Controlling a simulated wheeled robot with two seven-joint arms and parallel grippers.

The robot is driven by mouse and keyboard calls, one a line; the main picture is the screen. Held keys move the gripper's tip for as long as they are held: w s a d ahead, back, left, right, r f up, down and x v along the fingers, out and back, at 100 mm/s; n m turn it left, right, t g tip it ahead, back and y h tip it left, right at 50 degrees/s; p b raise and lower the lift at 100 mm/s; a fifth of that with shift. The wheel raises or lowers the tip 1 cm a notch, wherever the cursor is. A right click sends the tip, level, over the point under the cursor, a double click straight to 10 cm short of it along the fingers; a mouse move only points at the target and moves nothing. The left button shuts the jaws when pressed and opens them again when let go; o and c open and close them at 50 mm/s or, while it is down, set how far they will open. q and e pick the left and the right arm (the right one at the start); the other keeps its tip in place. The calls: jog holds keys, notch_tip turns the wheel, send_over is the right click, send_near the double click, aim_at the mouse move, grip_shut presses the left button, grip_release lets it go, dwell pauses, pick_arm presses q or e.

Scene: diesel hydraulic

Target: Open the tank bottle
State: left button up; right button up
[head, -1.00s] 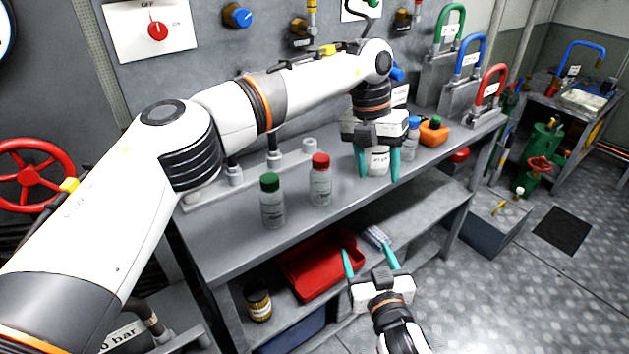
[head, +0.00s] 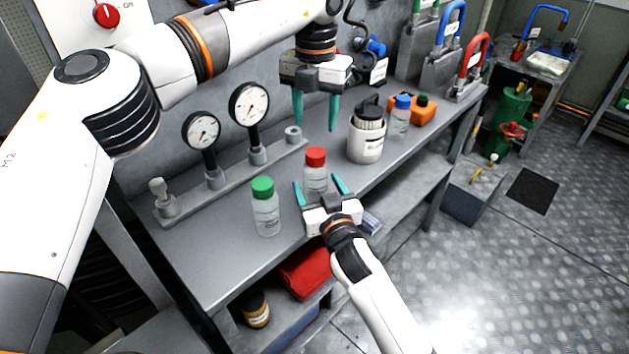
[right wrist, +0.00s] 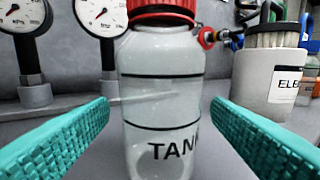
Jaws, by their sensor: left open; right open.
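The tank bottle (head: 315,168), clear with a red cap, stands upright on the bench. In the right wrist view the bottle (right wrist: 160,95) fills the middle, its red cap cut by the top edge and the letters "TAN" showing on its label. My right gripper (head: 318,182) is open at the bottle's near side, low on its body. The two teal fingers lie left and right of the bottle, with gaps showing in the wrist view. My left gripper (head: 316,125) is open and empty, pointing down above and behind the red cap.
A green-capped bottle (head: 265,207) stands left of the tank bottle. A white jar with a dark lid (head: 367,140), a blue-capped bottle (head: 399,118) and an orange container (head: 424,108) stand to the right. Two gauges (head: 249,104) rise behind.

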aim_at(312, 175)
jog(key=shift+x, duration=2.1)
